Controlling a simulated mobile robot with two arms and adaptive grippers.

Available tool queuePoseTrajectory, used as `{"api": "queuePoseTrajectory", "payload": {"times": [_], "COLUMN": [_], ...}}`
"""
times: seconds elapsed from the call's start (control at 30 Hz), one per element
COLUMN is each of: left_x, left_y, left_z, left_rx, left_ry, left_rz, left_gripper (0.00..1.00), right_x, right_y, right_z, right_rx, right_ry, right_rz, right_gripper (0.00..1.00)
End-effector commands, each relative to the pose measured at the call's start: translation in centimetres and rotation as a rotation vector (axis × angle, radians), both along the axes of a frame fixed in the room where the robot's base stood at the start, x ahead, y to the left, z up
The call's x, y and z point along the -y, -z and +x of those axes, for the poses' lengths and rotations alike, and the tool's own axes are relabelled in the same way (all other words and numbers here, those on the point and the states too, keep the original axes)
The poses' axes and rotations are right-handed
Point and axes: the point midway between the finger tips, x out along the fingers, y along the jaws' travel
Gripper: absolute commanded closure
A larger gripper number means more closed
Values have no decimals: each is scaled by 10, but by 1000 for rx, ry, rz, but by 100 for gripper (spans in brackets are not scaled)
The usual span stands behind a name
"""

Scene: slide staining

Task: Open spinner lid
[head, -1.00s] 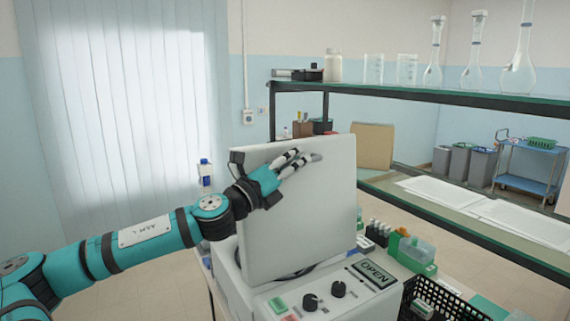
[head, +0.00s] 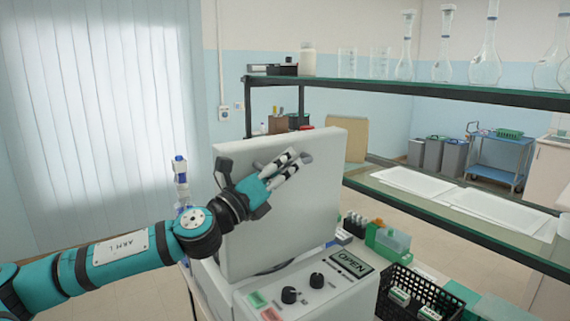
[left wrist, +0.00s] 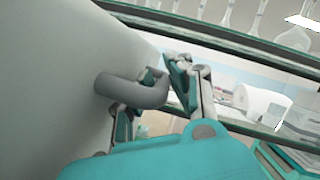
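The spinner (head: 310,299) stands on the bench with a panel that reads OPEN. Its pale square lid (head: 240,235) is raised, standing nearly upright with a slight tilt. My left gripper (head: 296,165) is at the face of the lid, near its upper part. In the left wrist view a grey curved handle (left wrist: 135,92) sticks out from the lid (left wrist: 50,80), and its end lies between the fingers of my left gripper (left wrist: 166,88), which look closed on it. The inside of the spinner is hidden behind the lid. My right gripper is not in view.
A black basket (head: 420,292) with small boxes stands right of the spinner. A green-and-clear container (head: 388,240) is behind it. A shelf (head: 430,93) with glass flasks runs across the back right. White trays (head: 415,180) lie below the shelf.

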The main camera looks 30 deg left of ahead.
Motion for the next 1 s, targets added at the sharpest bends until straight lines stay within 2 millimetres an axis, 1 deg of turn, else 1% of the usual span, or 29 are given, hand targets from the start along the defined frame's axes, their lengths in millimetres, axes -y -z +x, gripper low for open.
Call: {"api": "queuePoseTrajectory", "payload": {"times": [0.3,0.47,0.63,0.77,0.87,1.0], "left_x": [-1,-4,-4,-10,-9,-12], "left_y": [0,4,10,14,17,22], "left_z": [-1,-7,-22,-35,-45,-64], "left_rx": [0,-4,-7,-7,-7,-2], "left_ry": [-1,-8,-2,-13,-3,-2], "left_rz": [0,2,7,12,14,10], "left_gripper": [77,77,77,77,77,77], "right_x": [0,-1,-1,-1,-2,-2], "right_y": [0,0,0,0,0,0], "right_z": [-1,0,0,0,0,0], "right_rx": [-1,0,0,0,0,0], "right_ry": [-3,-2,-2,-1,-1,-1], "right_rz": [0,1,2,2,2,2], "right_gripper": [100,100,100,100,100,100]}}
